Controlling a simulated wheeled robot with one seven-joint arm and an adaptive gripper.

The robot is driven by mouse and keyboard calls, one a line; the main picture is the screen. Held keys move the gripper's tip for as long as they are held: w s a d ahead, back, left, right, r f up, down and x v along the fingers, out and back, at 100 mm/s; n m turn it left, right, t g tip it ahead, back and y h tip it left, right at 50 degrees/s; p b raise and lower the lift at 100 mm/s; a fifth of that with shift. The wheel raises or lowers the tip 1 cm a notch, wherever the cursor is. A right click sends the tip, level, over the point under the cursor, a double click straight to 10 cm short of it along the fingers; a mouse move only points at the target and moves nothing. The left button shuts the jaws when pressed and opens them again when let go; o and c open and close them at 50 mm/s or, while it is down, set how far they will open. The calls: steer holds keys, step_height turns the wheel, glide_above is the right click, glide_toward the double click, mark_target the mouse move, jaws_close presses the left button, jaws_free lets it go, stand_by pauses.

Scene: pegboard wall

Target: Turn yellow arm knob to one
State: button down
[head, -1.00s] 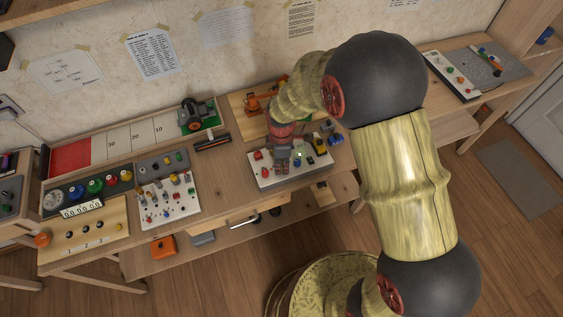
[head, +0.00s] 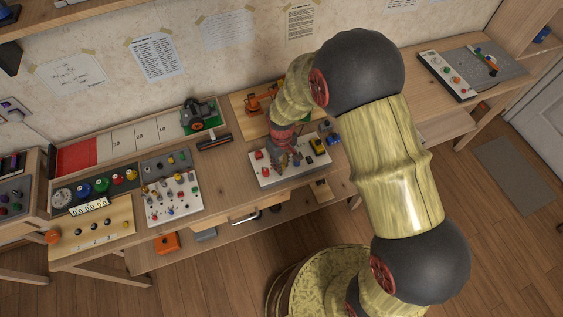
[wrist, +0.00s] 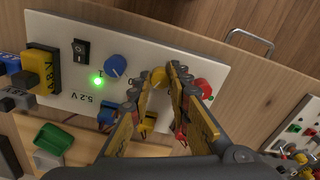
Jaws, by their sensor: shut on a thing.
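The yellow knob (wrist: 159,77) sits on a white panel (wrist: 200,68) between a blue knob (wrist: 115,66) and a red knob (wrist: 203,88) in the wrist view. My gripper (wrist: 160,84) reaches over the panel, with its fingertips closed on either side of the yellow knob. The fingers hide part of the knob and the panel around it, and I cannot read its setting. In the head view, my gripper (head: 285,160) is over the white panel (head: 262,181) on the bench; the yellow knob cannot be made out there.
A black switch (wrist: 81,50), a lit green lamp (wrist: 97,80) and a yellow block (wrist: 41,68) are on or beside the panel. An orange toy arm (head: 259,101) stands behind. Another knob panel (head: 173,198) is to the left. Bare bench lies between the panels.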

steer(key=shift+m+p, duration=0.4)
steer(key=shift+m, duration=1.6)
steer(key=c, duration=1.7)
jaws_free()
steer(key=shift+c, duration=0.2)
steer(key=shift+o, duration=0.5)
step_height(320, 180, up, 12)
